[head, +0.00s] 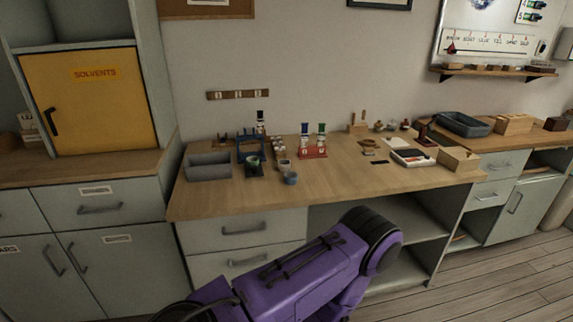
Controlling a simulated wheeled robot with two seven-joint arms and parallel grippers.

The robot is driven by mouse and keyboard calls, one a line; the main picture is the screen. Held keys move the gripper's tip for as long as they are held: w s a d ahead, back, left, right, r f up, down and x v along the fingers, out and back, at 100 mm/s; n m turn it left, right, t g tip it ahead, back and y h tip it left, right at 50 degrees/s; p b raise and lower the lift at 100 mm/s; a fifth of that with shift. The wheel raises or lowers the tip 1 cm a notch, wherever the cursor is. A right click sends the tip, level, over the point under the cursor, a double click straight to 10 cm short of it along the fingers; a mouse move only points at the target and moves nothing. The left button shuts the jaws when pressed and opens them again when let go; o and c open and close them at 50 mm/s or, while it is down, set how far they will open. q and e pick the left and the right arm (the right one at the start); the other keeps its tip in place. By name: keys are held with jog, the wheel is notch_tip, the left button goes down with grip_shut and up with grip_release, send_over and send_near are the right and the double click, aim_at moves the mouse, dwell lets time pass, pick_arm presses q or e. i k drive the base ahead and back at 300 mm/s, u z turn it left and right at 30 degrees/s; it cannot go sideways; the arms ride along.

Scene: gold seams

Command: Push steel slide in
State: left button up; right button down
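I cannot pick out a part that is plainly a steel slide. Under the middle bench, an upper drawer (205,235) and a lower drawer (205,268) with grey bar handles look closed. The wall board (480,22) at the upper right carries a marked scale (488,41) with a small dark red pointer at its left end. My purple arm crosses the lower middle, in front of the bench, and hides part of the lower drawer and the open shelves. No gripper fingers show in the head view.
The wooden bench top (330,188) holds a grey tray (209,167), a blue stand (248,146), a red rack (313,153) of bottles, small cups and a wooden box (458,160). Its front middle is clear. A yellow solvents cabinet (90,110) stands left. A dark tray (461,124) lies right.

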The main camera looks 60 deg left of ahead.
aim_at(253, 171)
jog(key=u, duration=0.05)
jog(key=i, duration=0.5)
jog(key=u, duration=2.8)
